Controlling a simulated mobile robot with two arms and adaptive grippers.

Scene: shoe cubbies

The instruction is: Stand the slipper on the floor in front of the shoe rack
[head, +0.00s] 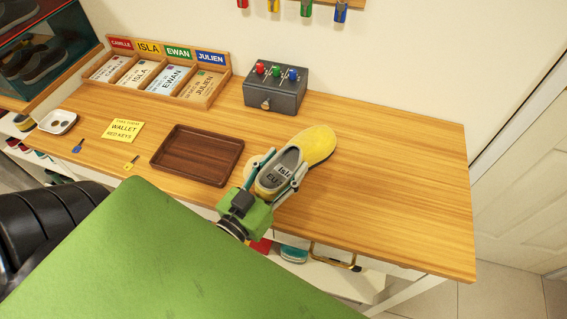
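My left gripper (279,177) has its fingers on both sides of the heel part of a yellow slipper (319,143). It appears shut on it. My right gripper is not in view.
A brown tray (197,156), letter sorter (158,77) and dark key box (275,90) stand on the table. A yellow note (123,130) and small keys lie at left. The table's right end is clear. Tiled floor (440,298) shows at lower right.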

